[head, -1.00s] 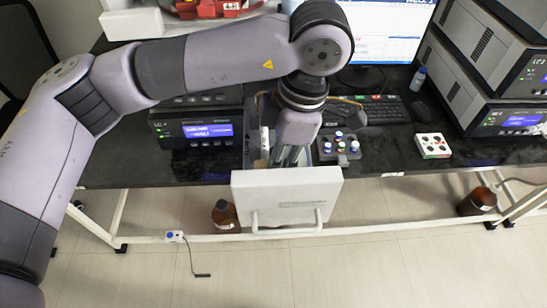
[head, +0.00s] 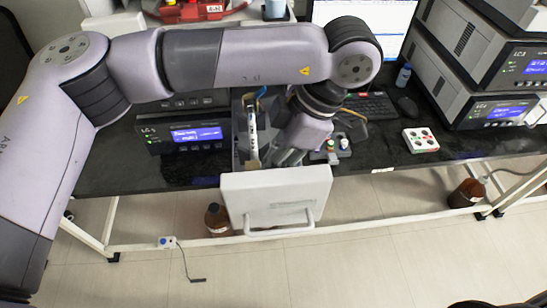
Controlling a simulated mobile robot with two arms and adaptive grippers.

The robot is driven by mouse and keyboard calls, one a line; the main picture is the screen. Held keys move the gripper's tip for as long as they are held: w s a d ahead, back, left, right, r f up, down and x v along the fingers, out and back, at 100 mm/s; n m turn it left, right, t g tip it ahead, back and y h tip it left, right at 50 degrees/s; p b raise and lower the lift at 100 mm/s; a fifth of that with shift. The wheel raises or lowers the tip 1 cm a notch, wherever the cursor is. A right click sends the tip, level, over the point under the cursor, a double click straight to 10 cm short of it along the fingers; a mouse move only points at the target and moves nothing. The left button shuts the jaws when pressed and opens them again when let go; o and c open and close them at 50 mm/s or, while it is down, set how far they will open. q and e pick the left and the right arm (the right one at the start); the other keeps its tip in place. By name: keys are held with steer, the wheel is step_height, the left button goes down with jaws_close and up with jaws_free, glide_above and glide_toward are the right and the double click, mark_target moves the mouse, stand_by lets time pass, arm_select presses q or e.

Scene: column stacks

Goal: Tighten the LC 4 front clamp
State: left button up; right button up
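An open drawer with a white front (head: 240,190) and a handle is pulled out past the bench edge. A pale upright column (head: 252,130) stands inside it at the left; I cannot make out its front clamp. My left gripper (head: 287,158) points down into the drawer, right of the column and apart from it in this view. Its fingertips are partly hidden by the drawer front, so its opening does not show. The label by the unit's display (head: 197,134) is too small to read surely.
A rack with capped vials (head: 335,150) and a white block with holes (head: 421,141) lie right of the drawer. Stacked units (head: 500,112) stand at the right. Brown bottles (head: 217,219) stand below the bench.

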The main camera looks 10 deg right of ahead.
arm_select(q)
steer(key=o, duration=0.5)
steer(key=v, duration=1.2)
steer(key=shift+f, duration=0.1)
